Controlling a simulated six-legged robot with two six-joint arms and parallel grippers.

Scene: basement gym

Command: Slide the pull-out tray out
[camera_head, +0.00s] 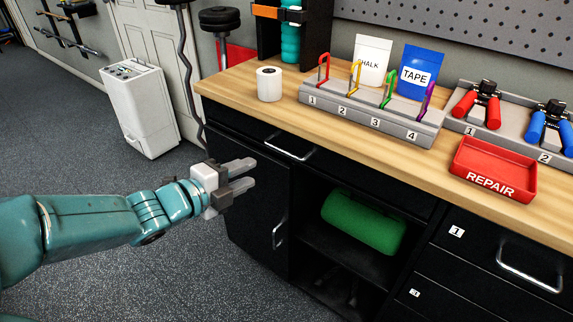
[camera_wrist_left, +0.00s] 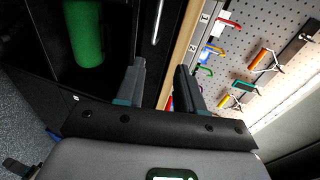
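The pull-out tray (camera_head: 345,187) appears to be the shallow black front just under the wooden worktop; it looks closed, flush with the cabinet. Its silver bar handle (camera_head: 289,149) faces me. The handle also shows in the left wrist view (camera_wrist_left: 157,22), beyond the fingertips. My left gripper (camera_head: 250,174) is open and empty, in front of the cabinet, left of and a little lower than the handle in the head view. Its two fingers (camera_wrist_left: 159,80) are apart with nothing between them. My right gripper is in neither view.
Below is a cabinet door with an upright handle (camera_head: 278,236), an open shelf with a green roll (camera_head: 362,222), and numbered drawers (camera_head: 500,262) at right. The worktop (camera_head: 236,88) holds a tape roll (camera_head: 269,84), carabiner rack (camera_head: 365,118) and red repair tray (camera_head: 493,170).

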